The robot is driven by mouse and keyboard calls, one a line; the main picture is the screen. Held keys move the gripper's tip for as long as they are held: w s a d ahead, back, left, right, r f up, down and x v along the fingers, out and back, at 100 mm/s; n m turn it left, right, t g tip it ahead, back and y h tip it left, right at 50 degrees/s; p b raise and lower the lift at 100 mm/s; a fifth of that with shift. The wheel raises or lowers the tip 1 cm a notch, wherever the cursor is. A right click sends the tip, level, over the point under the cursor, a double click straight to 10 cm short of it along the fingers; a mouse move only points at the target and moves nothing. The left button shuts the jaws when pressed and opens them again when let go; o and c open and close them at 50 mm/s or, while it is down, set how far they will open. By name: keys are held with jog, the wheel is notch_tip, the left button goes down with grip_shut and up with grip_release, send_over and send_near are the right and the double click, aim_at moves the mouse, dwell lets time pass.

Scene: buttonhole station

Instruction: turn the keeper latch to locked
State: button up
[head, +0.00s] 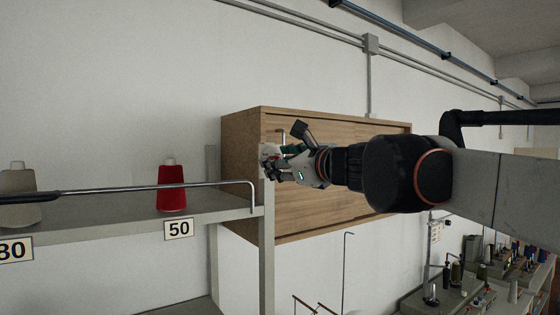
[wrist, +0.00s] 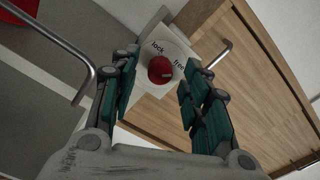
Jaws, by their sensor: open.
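The keeper latch is a red round knob (wrist: 159,70) on a pale round dial plate (wrist: 183,52) in the wrist view. The word "lock" is printed above the knob and "free" to its right. I cannot tell which word the knob points to. My gripper (wrist: 157,90) is open, with one green-padded finger on the left of the knob and one on the right. I see gaps between the fingers and the knob. In the head view my gripper (head: 273,162) is at the left front edge of the wooden cabinet (head: 340,190), and the knob is hidden there.
A metal bar handle (wrist: 218,54) is on the cabinet door, right of the dial. Sewing machines (head: 450,290) stand at the lower right.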

jog(key=shift+c, duration=0.4)
grip_shut()
jog(key=shift+n, duration=0.3)
jog(key=shift+f+n, duration=0.15)
jog(key=shift+n, duration=8.55)
